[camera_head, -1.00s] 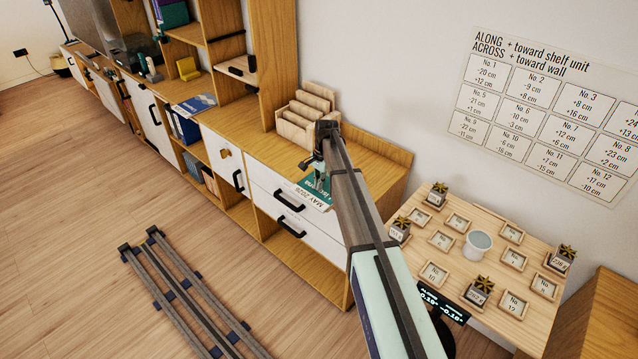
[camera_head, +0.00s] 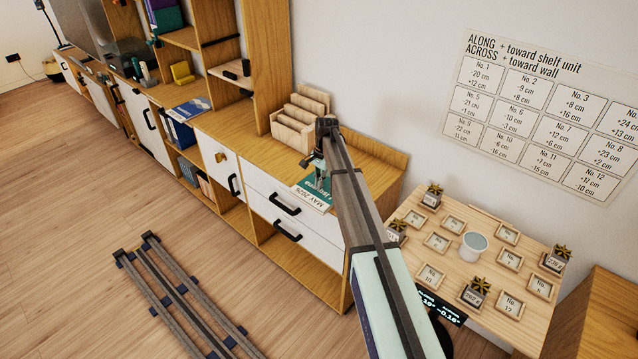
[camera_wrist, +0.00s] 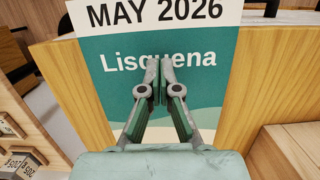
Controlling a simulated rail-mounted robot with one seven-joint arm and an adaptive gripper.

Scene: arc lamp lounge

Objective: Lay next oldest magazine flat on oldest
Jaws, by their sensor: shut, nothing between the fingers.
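A teal magazine with a white band reading MAY 2026 (camera_head: 310,197) lies on the wooden counter top, by the front edge above the white drawers. In the wrist view its cover (camera_wrist: 100,80) fills the middle and reads "Lisquena". My gripper (camera_wrist: 160,82) is shut and empty, with its fingertips over the cover title. I cannot tell whether the tips touch the cover. In the head view my gripper (camera_head: 319,176) is at the magazine, and my arm hides part of it. A blue magazine (camera_head: 190,109) lies farther left on the lower counter. Its date is not readable.
A wooden slotted holder (camera_head: 298,122) stands behind the magazine, against the shelf unit. A wall chart (camera_head: 545,115) hangs above. Floor at the left is clear beyond the rails.

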